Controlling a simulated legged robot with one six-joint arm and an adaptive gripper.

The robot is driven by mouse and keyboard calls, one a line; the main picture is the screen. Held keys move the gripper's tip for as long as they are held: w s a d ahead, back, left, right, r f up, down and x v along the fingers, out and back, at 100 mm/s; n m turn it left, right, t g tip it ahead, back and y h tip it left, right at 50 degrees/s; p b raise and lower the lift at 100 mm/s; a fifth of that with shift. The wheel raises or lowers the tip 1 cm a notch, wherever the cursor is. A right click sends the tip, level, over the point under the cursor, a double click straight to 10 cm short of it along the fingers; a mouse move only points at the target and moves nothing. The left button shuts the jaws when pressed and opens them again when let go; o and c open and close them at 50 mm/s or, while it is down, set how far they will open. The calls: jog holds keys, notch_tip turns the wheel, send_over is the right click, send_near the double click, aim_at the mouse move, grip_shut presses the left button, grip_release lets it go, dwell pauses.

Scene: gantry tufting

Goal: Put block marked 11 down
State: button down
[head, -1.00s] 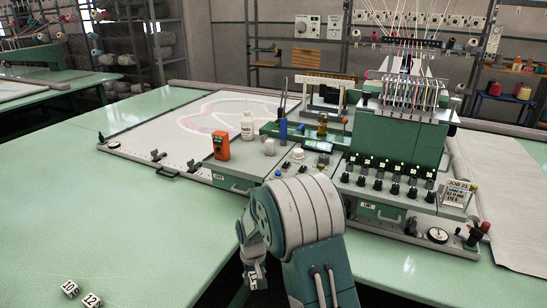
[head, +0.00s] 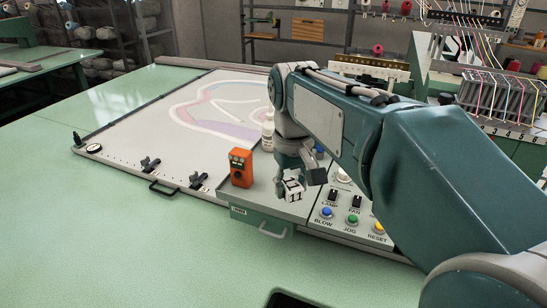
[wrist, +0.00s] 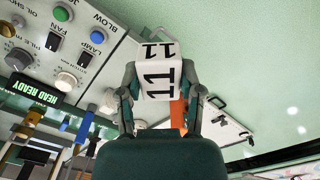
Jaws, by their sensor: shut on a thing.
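The block marked 11 (wrist: 158,80) is a white cube with black numerals, held between the two fingers of my gripper (wrist: 160,92) in the wrist view. In the head view my gripper (head: 296,178) reaches down over the grey control panel, with the white block (head: 293,190) at its tip. The block appears near the panel's front left part, to the right of the orange device. I cannot tell whether the block touches the panel.
An orange device (head: 241,167) stands left of the block, with a white bottle (head: 267,132) behind it. Buttons and knobs, including the blue BLOW button (head: 326,212), lie to the right. The green table (head: 130,245) in front is clear.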

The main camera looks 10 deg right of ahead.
jog(key=shift+a+r, duration=0.1)
jog(key=shift+r, duration=0.35)
jog(key=shift+w, duration=0.3)
jog(key=w+f, duration=0.3)
jog(key=w, duration=0.1)
jog(key=w+d+f, duration=0.1)
jog(key=w+f, duration=0.1)
jog(key=w, duration=0.2)
jog(key=w+d+f, duration=0.1)
jog(key=w+f, duration=0.2)
jog(key=w, duration=0.1)
jog(key=shift+d+f, duration=0.1)
jog(key=shift+f, duration=0.2)
jog(key=shift+w+d+f, duration=0.3)
jog(key=shift+w+f, duration=0.1)
jog(key=shift+f, duration=0.05)
notch_tip(320, 180, down, 3)
jog(key=shift+w+f, duration=0.15)
jog(key=shift+f, duration=0.05)
jog(key=shift+a+f, duration=0.1)
jog(key=shift+f, duration=0.05)
jog(key=shift+c, duration=1.3)
grip_release()
